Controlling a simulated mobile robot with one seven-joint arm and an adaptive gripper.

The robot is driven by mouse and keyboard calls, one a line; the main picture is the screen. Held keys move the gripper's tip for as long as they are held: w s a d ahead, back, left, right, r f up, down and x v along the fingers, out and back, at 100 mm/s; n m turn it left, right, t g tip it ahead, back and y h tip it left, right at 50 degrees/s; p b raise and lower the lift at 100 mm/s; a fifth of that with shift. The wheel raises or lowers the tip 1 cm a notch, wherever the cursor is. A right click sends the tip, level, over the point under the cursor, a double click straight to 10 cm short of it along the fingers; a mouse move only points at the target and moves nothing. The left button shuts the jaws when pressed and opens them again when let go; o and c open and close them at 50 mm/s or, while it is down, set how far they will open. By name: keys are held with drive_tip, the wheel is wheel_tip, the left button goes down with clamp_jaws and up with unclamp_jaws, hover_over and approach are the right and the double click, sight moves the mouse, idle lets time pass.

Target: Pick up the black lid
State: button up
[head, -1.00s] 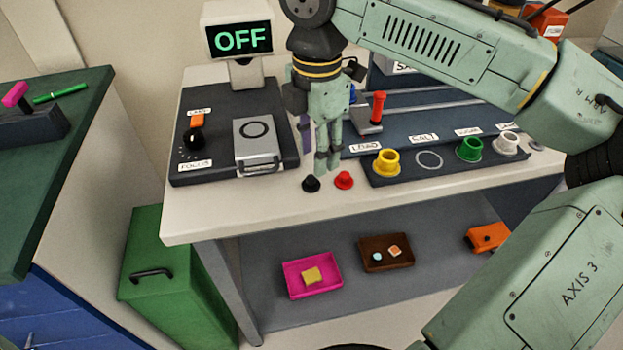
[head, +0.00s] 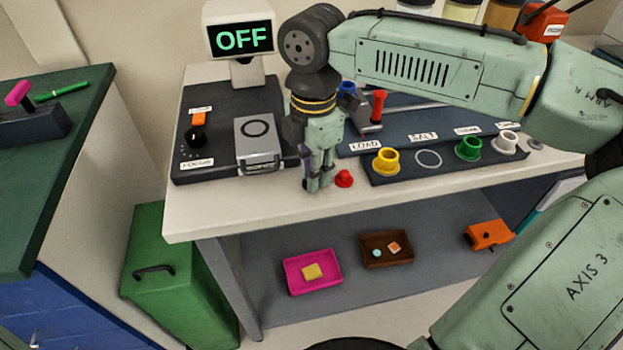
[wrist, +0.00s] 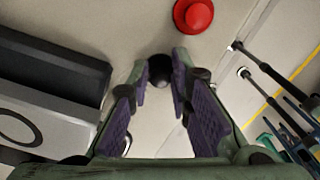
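The black lid (wrist: 160,72) is a small dark round piece, seen in the wrist view between the far ends of my gripper's two fingers. My gripper (wrist: 161,80) is open, with purple pads on either side of the lid. I cannot tell whether the fingertips touch it. In the head view my gripper (head: 317,186) points down at the front edge of the white bench (head: 260,212) and hides the lid.
A red lid (head: 344,178) stands just right of my gripper; it also shows in the wrist view (wrist: 193,15). The dark focus unit (head: 215,168) is to the left. A labelled rack with yellow (head: 386,161), green and white rings is to the right. The bench's front edge is close.

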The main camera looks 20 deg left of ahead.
drive_tip(key=c, duration=0.3)
drive_tip(key=shift+r, duration=0.1)
drive_tip(key=shift+r, duration=0.45)
wheel_tip(320, 180, up, 2)
drive_tip(key=shift+r+b, duration=0.1)
drive_tip(key=shift+b, duration=0.25)
drive_tip(key=s+d+b, duration=0.1)
drive_tip(key=s+d, duration=0.2)
drive_tip(key=s, duration=0.1)
drive_tip(key=s+d+r, duration=0.1)
drive_tip(key=s+d, duration=0.3)
drive_tip(key=s+d+b, duration=0.1)
drive_tip(key=s+d, duration=0.2)
drive_tip(key=s, duration=0.1)
drive_tip(key=shift+d+r+b, duration=0.35)
drive_tip(key=shift+c, duration=0.2)
